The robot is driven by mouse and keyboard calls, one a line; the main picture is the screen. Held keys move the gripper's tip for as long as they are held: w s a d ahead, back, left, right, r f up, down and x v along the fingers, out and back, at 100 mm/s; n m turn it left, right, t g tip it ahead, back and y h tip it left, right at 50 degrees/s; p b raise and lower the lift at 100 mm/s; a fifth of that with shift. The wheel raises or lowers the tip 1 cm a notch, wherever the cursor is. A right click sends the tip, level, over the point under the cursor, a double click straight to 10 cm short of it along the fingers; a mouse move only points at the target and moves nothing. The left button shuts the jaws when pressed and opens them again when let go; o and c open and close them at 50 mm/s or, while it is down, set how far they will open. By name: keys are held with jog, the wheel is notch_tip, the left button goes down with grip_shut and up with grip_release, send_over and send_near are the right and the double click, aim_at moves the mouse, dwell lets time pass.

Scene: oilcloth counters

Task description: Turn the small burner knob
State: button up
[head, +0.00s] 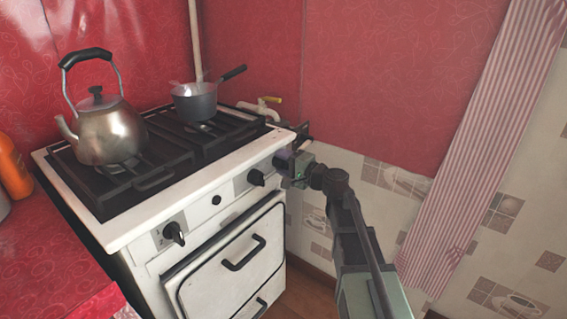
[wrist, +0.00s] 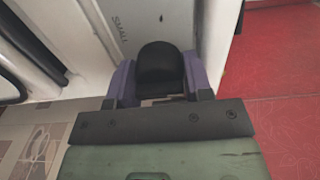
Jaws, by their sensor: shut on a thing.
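The small burner knob (wrist: 160,64) is black and rounded, on the stove's white front panel beside the printed word SMALL. My gripper (wrist: 161,78) is shut on it, with one purple finger on each side. In the head view my gripper (head: 287,160) is at the right end of the stove front. It hides most of that knob there. How far the knob is turned cannot be told.
The white stove (head: 125,232) has other black knobs, one at the left (head: 174,233) and one nearer my gripper (head: 256,178). A kettle (head: 108,132) and a saucepan (head: 196,103) stand on top. A tiled wall (head: 385,195) is close on the right.

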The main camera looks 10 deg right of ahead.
dwell(0.3)
jog(key=o, duration=0.9)
